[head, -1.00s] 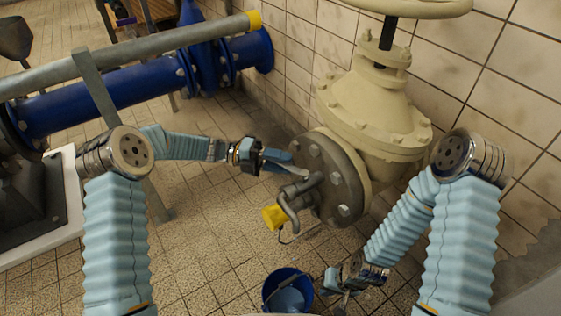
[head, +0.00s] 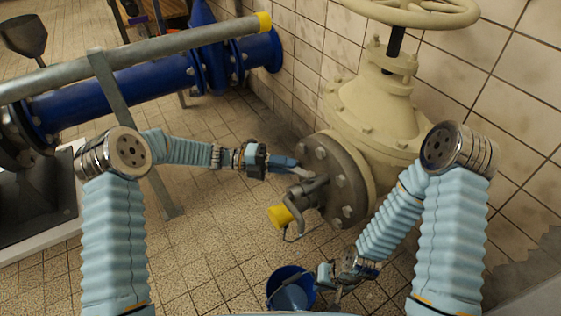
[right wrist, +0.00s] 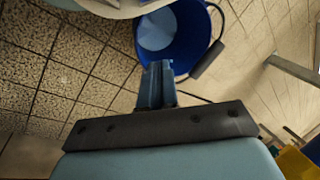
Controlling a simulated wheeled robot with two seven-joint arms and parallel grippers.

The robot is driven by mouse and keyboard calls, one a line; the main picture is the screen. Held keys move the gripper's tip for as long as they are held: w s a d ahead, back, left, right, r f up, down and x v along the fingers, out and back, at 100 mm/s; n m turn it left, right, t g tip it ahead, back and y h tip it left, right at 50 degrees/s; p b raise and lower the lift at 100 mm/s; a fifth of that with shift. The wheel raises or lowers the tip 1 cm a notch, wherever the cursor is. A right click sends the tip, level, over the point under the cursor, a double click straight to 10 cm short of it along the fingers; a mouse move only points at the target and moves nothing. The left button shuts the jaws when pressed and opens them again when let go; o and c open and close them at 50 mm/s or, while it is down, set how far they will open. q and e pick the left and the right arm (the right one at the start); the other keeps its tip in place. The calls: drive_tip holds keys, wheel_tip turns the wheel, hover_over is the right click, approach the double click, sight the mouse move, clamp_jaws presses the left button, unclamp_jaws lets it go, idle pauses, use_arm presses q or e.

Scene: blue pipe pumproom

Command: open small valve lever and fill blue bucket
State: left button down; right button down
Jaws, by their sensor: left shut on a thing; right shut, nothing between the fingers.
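The blue bucket (head: 277,301) stands on the floor below the small valve. The inside is pale blue; I cannot tell whether that is water. The small valve (head: 297,204), with a yellow cap (head: 280,216), projects from the grey flange (head: 347,182). My left gripper (head: 298,170) is shut on the small valve lever (head: 315,184); its fingertips partly hide the grip. My right gripper (head: 328,277) is shut and empty at the bucket's right rim. In the right wrist view, its closed fingers (right wrist: 158,84) overlap the near rim of the bucket (right wrist: 191,49); contact is unclear.
A large cream valve (head: 375,112) with a handwheel (head: 425,12) stands against the tiled wall. A blue pipe (head: 120,92) and a grey rail (head: 160,49) run along the left. The tiled floor (head: 210,240) left of the bucket is clear.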

use_arm(q)
drive_tip(key=c, duration=1.2)
unclamp_jaws()
drive_tip(key=shift+c, duration=0.2)
drive_tip(key=w+a, duration=0.2)
drive_tip(key=a, duration=1.1)
drive_tip(key=shift+w+a, duration=0.25)
drive_tip(key=shift+a, duration=0.1)
